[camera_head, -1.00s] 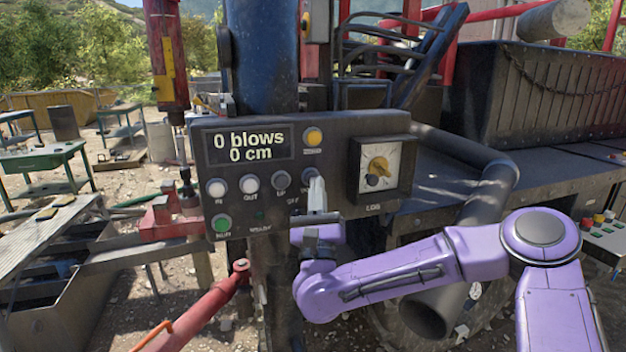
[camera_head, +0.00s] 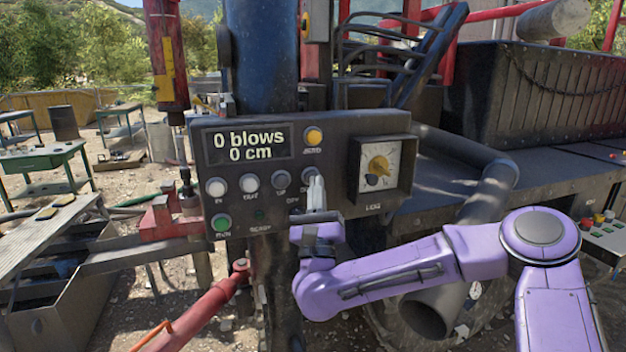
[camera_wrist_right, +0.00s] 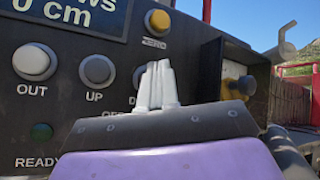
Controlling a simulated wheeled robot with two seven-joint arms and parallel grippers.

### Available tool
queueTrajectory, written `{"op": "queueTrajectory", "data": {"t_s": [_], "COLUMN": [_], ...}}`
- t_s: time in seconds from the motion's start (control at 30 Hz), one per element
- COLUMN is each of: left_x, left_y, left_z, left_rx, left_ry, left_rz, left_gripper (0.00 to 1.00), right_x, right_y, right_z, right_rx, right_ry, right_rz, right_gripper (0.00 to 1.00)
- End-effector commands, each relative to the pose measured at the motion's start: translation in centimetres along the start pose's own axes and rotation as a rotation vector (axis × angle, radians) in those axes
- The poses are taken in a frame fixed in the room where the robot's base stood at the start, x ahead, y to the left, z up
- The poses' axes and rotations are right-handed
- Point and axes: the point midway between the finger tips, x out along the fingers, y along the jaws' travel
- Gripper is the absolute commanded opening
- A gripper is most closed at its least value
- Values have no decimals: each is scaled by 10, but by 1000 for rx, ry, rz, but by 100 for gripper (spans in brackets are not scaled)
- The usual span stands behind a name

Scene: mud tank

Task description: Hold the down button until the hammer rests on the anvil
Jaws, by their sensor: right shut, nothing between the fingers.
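The control panel (camera_head: 330,145) stands in front of me, its screen reading "0 blows, 0 cm". The down button sits right of the UP button (camera_head: 281,180) and is mostly hidden behind my right fingertips; only the "D" of its label shows in the right wrist view. My right gripper (camera_head: 316,182) is shut and empty, fingertips at that button; whether they press it I cannot tell. It also shows in the right wrist view (camera_wrist_right: 157,78). A red cylinder, apparently the hammer (camera_head: 167,60), hangs at the left above a dark rod and what looks like the anvil (camera_head: 188,203).
A red pipe (camera_head: 205,308) rises below the panel.

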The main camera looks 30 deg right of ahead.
Motion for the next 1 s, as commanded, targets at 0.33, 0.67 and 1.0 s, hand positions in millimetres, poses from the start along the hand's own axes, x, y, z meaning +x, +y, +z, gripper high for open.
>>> {"op": "queueTrajectory", "data": {"t_s": [0.33, 0.67, 1.0], "left_x": [3, 3, 4], "left_y": [0, 0, 0], "left_z": [1, 1, 2], "left_rx": [0, 0, 0], "left_ry": [0, 0, 0], "left_rz": [0, 0, 0], "left_gripper": [43, 43, 43], "right_x": [4, 5, 8], "right_y": [3, 4, 6], "right_z": [-3, -4, -6], "right_rx": [1, 0, 0], "right_ry": [0, 0, 0], "right_rz": [0, 0, 1], "right_gripper": [0, 0, 0]}}
